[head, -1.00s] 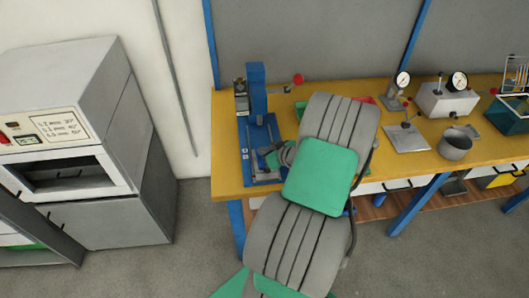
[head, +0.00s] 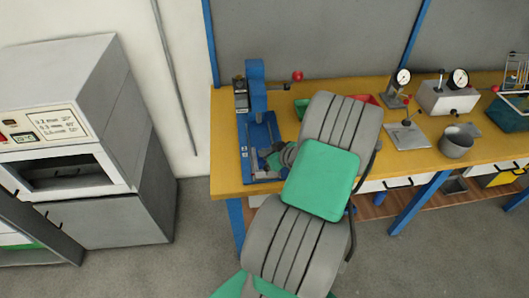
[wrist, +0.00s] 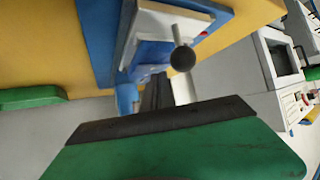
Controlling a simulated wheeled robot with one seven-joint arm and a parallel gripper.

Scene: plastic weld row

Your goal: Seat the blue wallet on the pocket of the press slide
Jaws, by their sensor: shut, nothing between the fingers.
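The blue press (head: 257,95) stands at the left end of the yellow bench, with a red-knobbed lever and a blue base. In the wrist view, a press slide (wrist: 172,18) with pale and blue layers and a round-ended dark pin is close by. A blue patch (wrist: 150,55) lies among these layers; I cannot tell whether it is the blue wallet or part of the slide. My gripper (wrist: 157,95) is shut and empty, its dark fingers near the slide's edge. In the head view it is low over the press base, mostly hidden by my arm; contact is unclear.
A green bin (head: 301,106) and a red bin (head: 366,99) are behind my arm. Dial gauges (head: 402,78), a metal pot (head: 456,142) and a dark green bin (head: 508,116) stand to the right. A grey oven cabinet (head: 105,205) stands left of the bench.

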